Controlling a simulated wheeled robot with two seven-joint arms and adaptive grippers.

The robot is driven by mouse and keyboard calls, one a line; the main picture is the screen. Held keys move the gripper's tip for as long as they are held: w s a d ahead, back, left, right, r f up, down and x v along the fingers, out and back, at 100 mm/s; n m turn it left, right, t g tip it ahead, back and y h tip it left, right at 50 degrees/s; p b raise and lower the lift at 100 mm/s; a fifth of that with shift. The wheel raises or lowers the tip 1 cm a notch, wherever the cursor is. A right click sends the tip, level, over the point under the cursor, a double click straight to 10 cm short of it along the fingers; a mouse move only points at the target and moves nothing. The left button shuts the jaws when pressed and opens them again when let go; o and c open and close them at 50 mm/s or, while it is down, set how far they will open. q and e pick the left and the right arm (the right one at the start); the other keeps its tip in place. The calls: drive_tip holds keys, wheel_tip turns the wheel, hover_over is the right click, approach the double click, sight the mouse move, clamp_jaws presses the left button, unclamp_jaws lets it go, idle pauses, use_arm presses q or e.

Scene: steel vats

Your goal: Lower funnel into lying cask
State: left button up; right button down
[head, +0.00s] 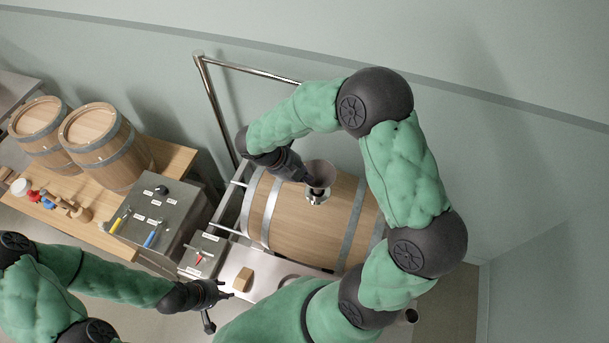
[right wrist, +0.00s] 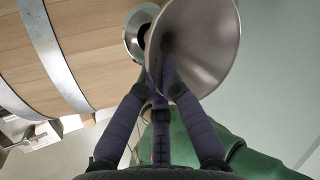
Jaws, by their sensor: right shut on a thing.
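The wooden cask (head: 285,218) lies on its side with metal hoops; its staves also fill the left of the right wrist view (right wrist: 85,45). A metal-ringed opening (head: 318,197) sits on its upper side and shows with a dark hole in the right wrist view (right wrist: 134,38). My right gripper (head: 306,178) is shut on the metal funnel (head: 320,171), whose wide mouth looms large in the right wrist view (right wrist: 208,42). The funnel is close to the opening; its spout is hidden, so I cannot tell whether it is inside. My left gripper (head: 222,296) is open and empty, left of the cask.
A metal frame (head: 205,90) stands behind the cask. A small wooden block (head: 243,279) lies on the steel surface in front.

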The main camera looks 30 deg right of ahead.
sight(304, 192)
drive_tip(key=shift+f+b, duration=1.4)
drive_tip(key=shift+f, duration=1.55)
drive_tip(key=c, duration=1.3)
unclamp_jaws()
drive_tip(key=shift+c, duration=0.2)
drive_tip(key=v, duration=1.2)
